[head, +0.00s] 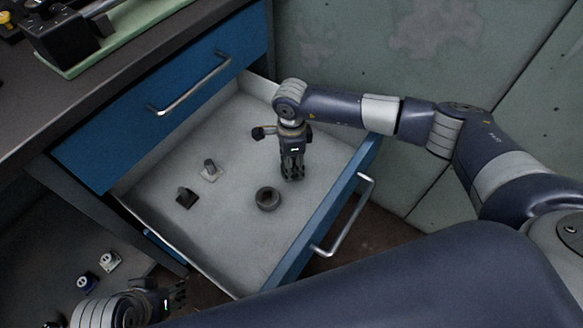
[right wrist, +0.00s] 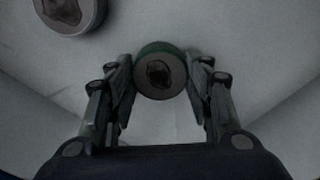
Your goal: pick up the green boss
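The green boss (right wrist: 160,71) is a short round piece with a green rim and a grey top with a dark centre. It stands on the drawer floor between the fingertips of my right gripper (right wrist: 162,66), which is open around it. I cannot tell whether either finger touches it. In the head view my right gripper (head: 292,172) points down into the drawer and hides the boss. My left gripper (head: 176,297) is at the lower left, outside the drawer, and its opening is unclear.
The open drawer (head: 225,245) also holds a dark round boss (head: 267,198), close to my right gripper, and two small pieces with upright parts, one grey (head: 210,171) and one black (head: 186,197). Drawer walls surround them. A closed blue drawer (head: 165,110) and a workbench are left.

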